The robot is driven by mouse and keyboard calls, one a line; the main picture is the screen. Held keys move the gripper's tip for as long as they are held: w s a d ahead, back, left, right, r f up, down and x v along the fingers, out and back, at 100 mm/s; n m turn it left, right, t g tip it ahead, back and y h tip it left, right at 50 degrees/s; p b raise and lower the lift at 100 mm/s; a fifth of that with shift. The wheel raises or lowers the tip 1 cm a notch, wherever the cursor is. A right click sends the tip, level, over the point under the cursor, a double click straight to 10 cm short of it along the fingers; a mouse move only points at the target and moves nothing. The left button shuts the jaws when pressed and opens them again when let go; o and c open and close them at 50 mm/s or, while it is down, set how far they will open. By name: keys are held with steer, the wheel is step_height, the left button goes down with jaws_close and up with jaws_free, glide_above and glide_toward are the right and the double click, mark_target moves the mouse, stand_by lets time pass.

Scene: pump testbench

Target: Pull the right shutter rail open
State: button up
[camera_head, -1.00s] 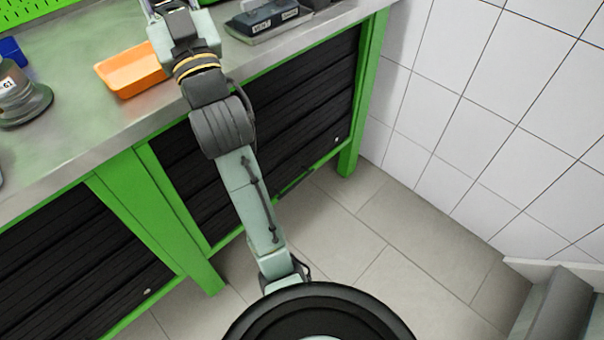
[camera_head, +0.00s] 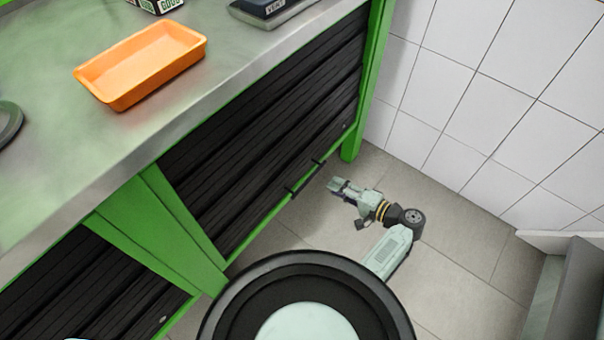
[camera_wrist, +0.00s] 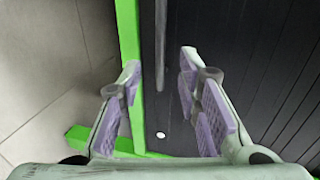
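The right shutter (camera_head: 270,130) has black slats in a green frame and is down. Its rail (camera_head: 304,179) is a thin dark bar along the shutter's lower edge; in the wrist view it shows as a dark grey bar (camera_wrist: 160,45) running lengthwise. My gripper (camera_head: 335,184) is low beside the shutter, just right of the rail, and apart from it in the head view. In the wrist view my gripper (camera_wrist: 160,62) is open, with empty space between its lilac-padded fingers. The bar's near end lies in line with that gap. Contact cannot be seen.
The green lower frame edge (camera_wrist: 129,40) runs close by the left finger. An orange tray (camera_head: 145,62) sits on the steel worktop (camera_head: 60,130). A white tiled wall (camera_head: 500,90) stands at the right. The floor (camera_head: 330,235) around my arm is clear.

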mark_target(312, 176)
steer(key=b+x, duration=0.1)
steer(key=x, duration=0.9)
steer(key=shift+w+a+b, duration=0.1)
steer(key=shift+a+b, duration=0.2)
steer(key=shift+b, duration=0.1)
jaws_close()
stand_by(0.4)
